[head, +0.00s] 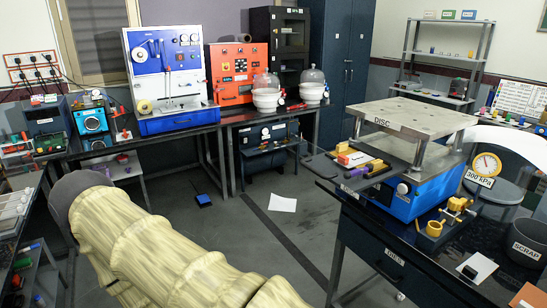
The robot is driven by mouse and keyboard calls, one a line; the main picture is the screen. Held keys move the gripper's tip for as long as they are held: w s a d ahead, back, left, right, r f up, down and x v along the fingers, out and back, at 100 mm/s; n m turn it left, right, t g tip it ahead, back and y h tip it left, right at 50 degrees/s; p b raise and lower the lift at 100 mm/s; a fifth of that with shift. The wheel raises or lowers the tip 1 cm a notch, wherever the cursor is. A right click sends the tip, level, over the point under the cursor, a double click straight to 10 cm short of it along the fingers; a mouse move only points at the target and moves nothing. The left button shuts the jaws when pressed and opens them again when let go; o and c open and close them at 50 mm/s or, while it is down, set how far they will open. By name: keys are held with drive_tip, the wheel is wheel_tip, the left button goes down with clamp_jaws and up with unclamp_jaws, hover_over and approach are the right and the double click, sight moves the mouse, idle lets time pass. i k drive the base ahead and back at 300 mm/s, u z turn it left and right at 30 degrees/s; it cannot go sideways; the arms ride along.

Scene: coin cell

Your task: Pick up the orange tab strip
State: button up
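I cannot pick out the orange tab strip for certain. A small red-orange piece (343,148) lies on the dark tray beside the blue press, among white, yellow and purple items. An orange-brown flat piece (527,297) with white on it is cut off by the bottom right edge. Either is too small or too cut off to name surely. My gripper is not in view. A large beige sleeved arm part, which looks like mine, fills the lower left.
The blue press with a DISC plate (405,117) stands on a dark bench (385,250) at right. A gauge (486,165), a brass fitting (456,207) and a grey SCRAP bin (527,240) are beside it. White paper (283,203) lies on the open floor.

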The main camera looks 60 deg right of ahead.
sight(357, 158)
drive_tip(key=u, duration=0.8)
drive_tip(key=k, duration=1.5)
drive_tip(key=z, duration=1.55)
